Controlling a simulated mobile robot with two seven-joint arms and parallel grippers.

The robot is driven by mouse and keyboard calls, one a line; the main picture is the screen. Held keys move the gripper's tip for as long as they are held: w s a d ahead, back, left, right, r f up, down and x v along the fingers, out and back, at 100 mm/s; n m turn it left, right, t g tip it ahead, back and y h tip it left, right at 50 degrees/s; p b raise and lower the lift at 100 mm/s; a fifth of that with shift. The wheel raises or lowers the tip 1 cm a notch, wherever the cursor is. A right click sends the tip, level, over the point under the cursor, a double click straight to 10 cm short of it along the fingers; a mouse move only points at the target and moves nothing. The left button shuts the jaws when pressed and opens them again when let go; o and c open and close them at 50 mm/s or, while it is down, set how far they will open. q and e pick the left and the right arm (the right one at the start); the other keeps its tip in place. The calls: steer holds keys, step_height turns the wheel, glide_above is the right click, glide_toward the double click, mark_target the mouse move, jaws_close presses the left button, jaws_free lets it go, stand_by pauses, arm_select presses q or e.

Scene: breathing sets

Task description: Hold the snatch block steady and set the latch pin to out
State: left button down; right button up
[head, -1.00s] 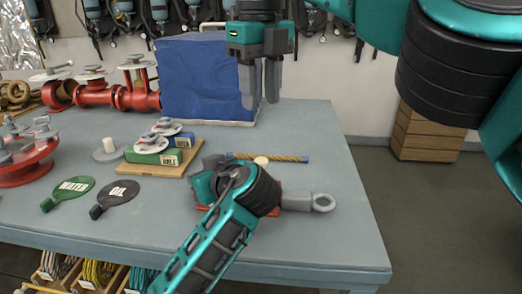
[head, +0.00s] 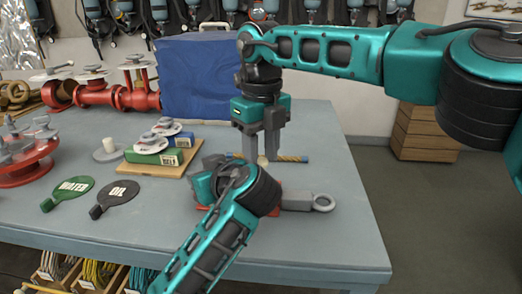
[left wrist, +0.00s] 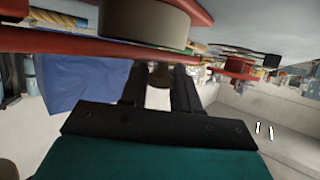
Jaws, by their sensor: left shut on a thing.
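The snatch block lies on the bench, mostly hidden under my left arm; its grey shank and eye (head: 300,201) show to the right, and red plate edges peek out. In the left wrist view its red plates and beige wheel (left wrist: 145,22) are close above the fingers. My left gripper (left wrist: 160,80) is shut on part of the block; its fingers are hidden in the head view. A small cream knob (head: 262,160), perhaps the latch pin's, shows behind my left wrist. My right gripper (head: 261,155) points down, fingers apart, with its tips close to the knob; contact cannot be told.
A yellow-brown rope piece with blue ends (head: 292,158) lies just behind the block. A wooden board (head: 172,169) with boxes, WATER (head: 68,193) and OIL (head: 113,198) tags, and red pipework (head: 95,97) are left. A blue case (head: 195,85) stands behind. The bench's right front is clear.

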mark_target(261, 159)
steer(key=shift+c, duration=0.4)
jaws_close()
steer(key=shift+r, duration=0.15)
stand_by(0.4)
steer(key=shift+o, duration=0.4)
jaws_free()
step_height(261, 159, up, 12)
